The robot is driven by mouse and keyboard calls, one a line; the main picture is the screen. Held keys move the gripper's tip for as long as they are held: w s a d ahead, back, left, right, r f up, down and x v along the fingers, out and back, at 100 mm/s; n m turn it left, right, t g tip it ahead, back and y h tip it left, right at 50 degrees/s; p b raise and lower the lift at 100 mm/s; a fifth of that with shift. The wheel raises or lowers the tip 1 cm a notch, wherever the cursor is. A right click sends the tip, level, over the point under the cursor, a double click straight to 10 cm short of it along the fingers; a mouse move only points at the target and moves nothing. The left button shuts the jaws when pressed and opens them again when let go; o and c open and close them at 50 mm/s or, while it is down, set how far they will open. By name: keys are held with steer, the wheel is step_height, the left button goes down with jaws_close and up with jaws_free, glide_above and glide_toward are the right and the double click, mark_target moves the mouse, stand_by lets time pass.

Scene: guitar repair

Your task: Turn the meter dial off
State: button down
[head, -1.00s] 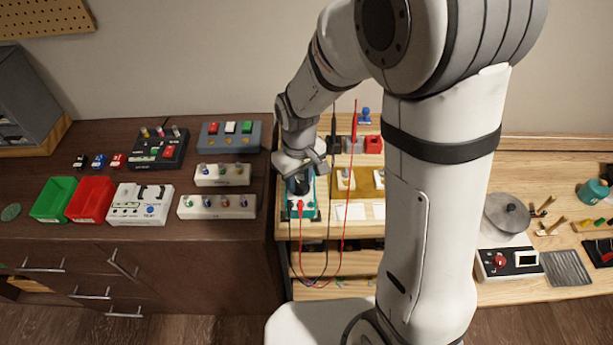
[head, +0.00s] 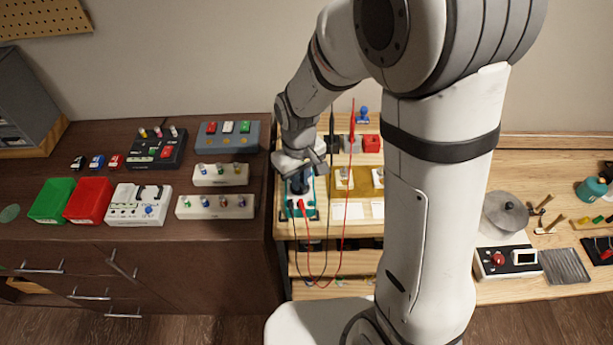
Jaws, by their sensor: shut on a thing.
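The meter (head: 301,208) is a small teal-edged unit with a pale face, at the left end of the light wooden bench. A red lead and a black lead run from its front and loop down past the bench edge. My gripper (head: 299,183) is directly over the meter, pointing down, and is shut on the meter dial. The dial is mostly hidden by the gripper, so its pointer position cannot be read.
Red (head: 351,120) and black (head: 331,138) probes stand behind the meter. White cards (head: 352,211) lie to its right. White pedals (head: 215,207) sit on the dark cabinet to the left. My arm hides the bench's middle.

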steer(key=shift+a+m, duration=0.3)
steer(key=shift+m, duration=0.2)
steer(key=shift+w+d+m+b, duration=0.1)
steer(key=shift+m+b, duration=0.8)
steer(key=shift+m, duration=1.9)
steer(key=c, duration=1.5)
jaws_free()
step_height(320, 180, up, 8)
steer(key=shift+f, duration=0.1)
